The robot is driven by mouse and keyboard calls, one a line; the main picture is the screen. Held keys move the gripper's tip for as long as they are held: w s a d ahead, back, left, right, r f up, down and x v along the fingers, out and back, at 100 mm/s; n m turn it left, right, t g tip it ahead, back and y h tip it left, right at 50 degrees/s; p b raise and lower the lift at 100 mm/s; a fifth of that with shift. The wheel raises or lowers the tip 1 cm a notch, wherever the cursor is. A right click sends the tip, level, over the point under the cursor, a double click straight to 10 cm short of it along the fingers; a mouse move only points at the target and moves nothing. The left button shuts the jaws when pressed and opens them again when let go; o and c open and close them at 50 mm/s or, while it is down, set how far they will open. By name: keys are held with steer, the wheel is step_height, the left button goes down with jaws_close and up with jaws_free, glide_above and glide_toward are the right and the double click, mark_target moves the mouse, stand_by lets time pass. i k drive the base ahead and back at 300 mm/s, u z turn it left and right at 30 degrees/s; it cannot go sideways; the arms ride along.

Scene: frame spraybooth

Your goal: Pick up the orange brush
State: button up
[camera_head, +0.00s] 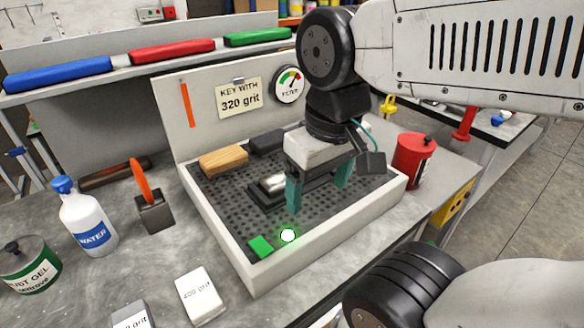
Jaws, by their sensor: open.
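An orange brush (141,180) stands upright, its long orange handle rising out of a dark grey block on the bench, left of the white-walled booth tray. Its lower end is hidden in or behind the block. My gripper (318,195) has teal fingers spread apart, with nothing seen between them. It hangs over the perforated tray floor, well to the right of the brush and apart from it.
A water bottle (85,216) and a green-labelled can (28,266) stand left. A white 400-grit box (199,295) lies in front; a red can (413,160) stands right.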

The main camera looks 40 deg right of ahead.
mark_target(141, 179)
steer(key=k, duration=1.25)
steer(key=u, duration=0.9)
steer(key=i, duration=1.4)
steer(key=z, duration=0.9)
